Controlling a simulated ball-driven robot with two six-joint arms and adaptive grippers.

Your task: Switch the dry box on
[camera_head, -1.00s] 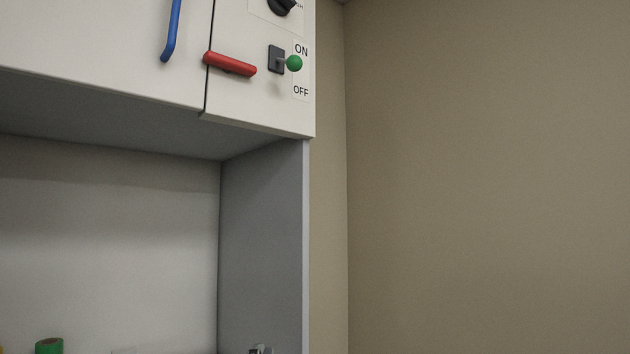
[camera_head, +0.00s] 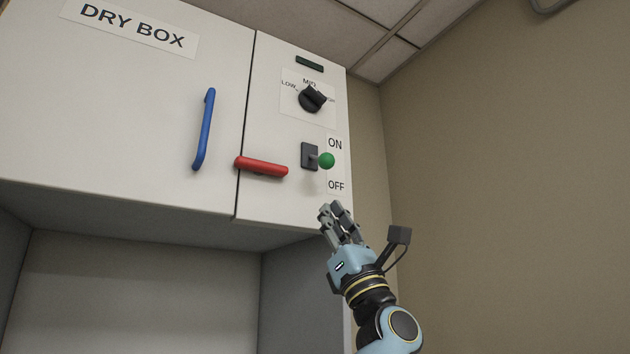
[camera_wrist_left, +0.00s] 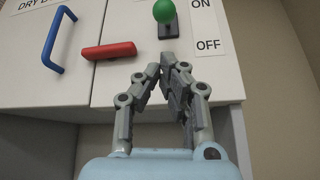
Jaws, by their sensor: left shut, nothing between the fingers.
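The dry box (camera_head: 120,120) is a white wall cabinet with a "DRY BOX" label. Its switch is a lever with a green ball knob (camera_head: 326,160) on a dark plate (camera_head: 309,156), between the printed words ON above and OFF below. The lever sticks out toward me; I cannot tell its exact setting. My left gripper (camera_head: 331,208) is shut and empty, just below the switch and apart from it. In the left wrist view the closed fingertips (camera_wrist_left: 167,60) point up at the switch, below the green knob (camera_wrist_left: 164,11). My right gripper is not in view.
A red horizontal handle (camera_head: 262,167) is left of the switch, and a blue vertical handle (camera_head: 204,130) is on the door. A black dial (camera_head: 312,98) and a dark display (camera_head: 309,63) are above. A plain wall (camera_head: 500,180) stands to the right.

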